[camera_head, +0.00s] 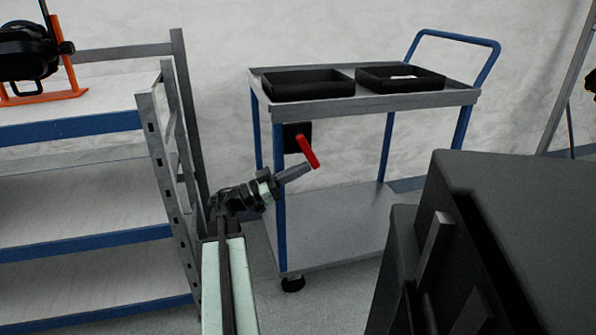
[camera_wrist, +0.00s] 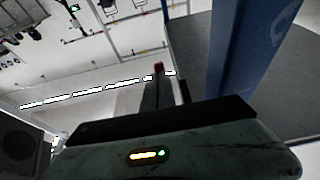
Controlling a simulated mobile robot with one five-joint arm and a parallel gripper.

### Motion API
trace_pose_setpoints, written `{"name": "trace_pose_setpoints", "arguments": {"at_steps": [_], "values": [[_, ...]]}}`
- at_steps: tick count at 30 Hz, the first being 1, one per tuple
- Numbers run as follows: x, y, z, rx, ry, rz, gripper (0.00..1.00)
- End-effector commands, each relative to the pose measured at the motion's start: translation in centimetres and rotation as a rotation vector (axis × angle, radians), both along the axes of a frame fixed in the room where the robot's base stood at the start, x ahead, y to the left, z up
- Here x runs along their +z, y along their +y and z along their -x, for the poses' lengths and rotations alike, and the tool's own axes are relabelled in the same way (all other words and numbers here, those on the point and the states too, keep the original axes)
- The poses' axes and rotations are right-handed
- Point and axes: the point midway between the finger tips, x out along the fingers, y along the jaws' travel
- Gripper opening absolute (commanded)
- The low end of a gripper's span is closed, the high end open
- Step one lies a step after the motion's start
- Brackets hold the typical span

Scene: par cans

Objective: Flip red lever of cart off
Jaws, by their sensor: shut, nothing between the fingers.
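The cart (camera_head: 372,99) has a grey top, a lower shelf and blue posts, and it stands in the middle of the head view. Its red lever (camera_head: 307,151) sits on a black box (camera_head: 294,136) under the top, near the left post. The lever is tilted, its upper end to the left. My gripper (camera_head: 308,168) is shut and empty, its tip at the lower end of the lever. I cannot tell whether they touch. In the wrist view a small red patch, likely the lever (camera_wrist: 158,67), shows just past the fingers of my gripper (camera_wrist: 158,85).
Two black trays (camera_head: 307,97) (camera_head: 400,90) lie on the cart top. A shelf rack (camera_head: 80,122) with blue edges stands at the left. The blue cart post (camera_wrist: 240,50) is close on the right in the wrist view.

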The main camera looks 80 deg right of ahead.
Motion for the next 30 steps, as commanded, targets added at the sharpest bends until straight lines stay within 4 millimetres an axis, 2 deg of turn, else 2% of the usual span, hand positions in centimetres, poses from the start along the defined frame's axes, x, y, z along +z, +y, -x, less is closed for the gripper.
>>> {"name": "trace_pose_setpoints", "arguments": {"at_steps": [4,8,11,21,25,30], "values": [[-0.1,0.1,-0.1,0.001,0.001,0.0,0.0],[-1.1,0.6,-1.0,0.004,0.0,0.0,0.0],[-2.3,1.4,-2.3,0.005,0.0,-0.001,0.0],[-5.7,4.3,-8.5,0.003,0.0,0.0,0.0],[-6.3,5.0,-9.8,0.002,0.0,0.0,0.0],[-6.4,5.3,-10.4,0.0,0.0,0.0,0.0]]}}
